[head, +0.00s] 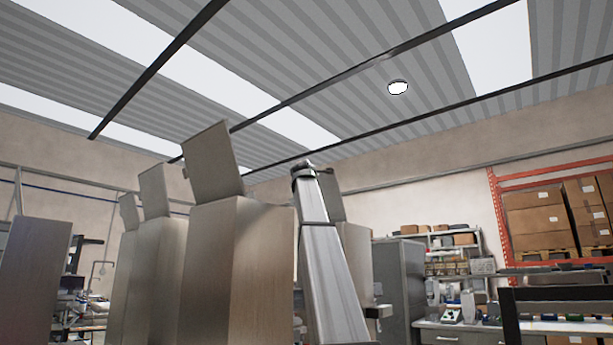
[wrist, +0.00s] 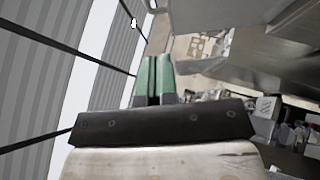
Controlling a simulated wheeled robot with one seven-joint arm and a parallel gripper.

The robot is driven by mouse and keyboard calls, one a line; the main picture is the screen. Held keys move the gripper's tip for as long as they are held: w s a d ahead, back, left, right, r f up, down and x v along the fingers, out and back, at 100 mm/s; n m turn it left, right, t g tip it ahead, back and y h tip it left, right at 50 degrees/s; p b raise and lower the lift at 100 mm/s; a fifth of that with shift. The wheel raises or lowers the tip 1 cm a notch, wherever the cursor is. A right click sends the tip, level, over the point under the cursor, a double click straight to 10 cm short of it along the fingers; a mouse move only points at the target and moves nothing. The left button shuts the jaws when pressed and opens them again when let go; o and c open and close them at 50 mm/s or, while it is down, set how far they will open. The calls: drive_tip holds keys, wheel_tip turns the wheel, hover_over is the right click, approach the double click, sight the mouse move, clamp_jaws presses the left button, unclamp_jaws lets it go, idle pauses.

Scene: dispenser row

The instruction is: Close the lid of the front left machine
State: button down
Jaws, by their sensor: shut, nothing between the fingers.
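Several tall, brushed-metal machines stand in a row in the head view. The nearest one left of my arm, which looks like the front left machine (head: 238,265), has its flat lid (head: 213,163) raised, tilted well up. My gripper (wrist: 152,72) shows in the wrist view with its green fingers together and nothing between them. Metal panels (wrist: 265,58) lie up and to the right of the fingertips, apart from them in the picture. Which machine these panels belong to, I cannot tell. My gripper cannot be made out in the head view.
Other machines with raised lids (head: 155,190) stand farther back on the left. Another raised lid (head: 331,195) is partly hidden behind my arm. A plain metal panel (head: 35,285) stands at far left. Grey cabinets (head: 400,280), a workbench (head: 465,328) and shelved boxes (head: 535,220) are at right.

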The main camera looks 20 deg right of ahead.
drive_tip(key=s+d+x, duration=0.1)
drive_tip(key=d+x, duration=0.1)
drive_tip(key=x, duration=0.9)
drive_tip(key=shift+w+d+r, duration=0.2)
drive_tip(key=shift+d+r, duration=0.1)
drive_tip(key=shift+r, duration=0.05)
drive_tip(key=shift+w, duration=0.1)
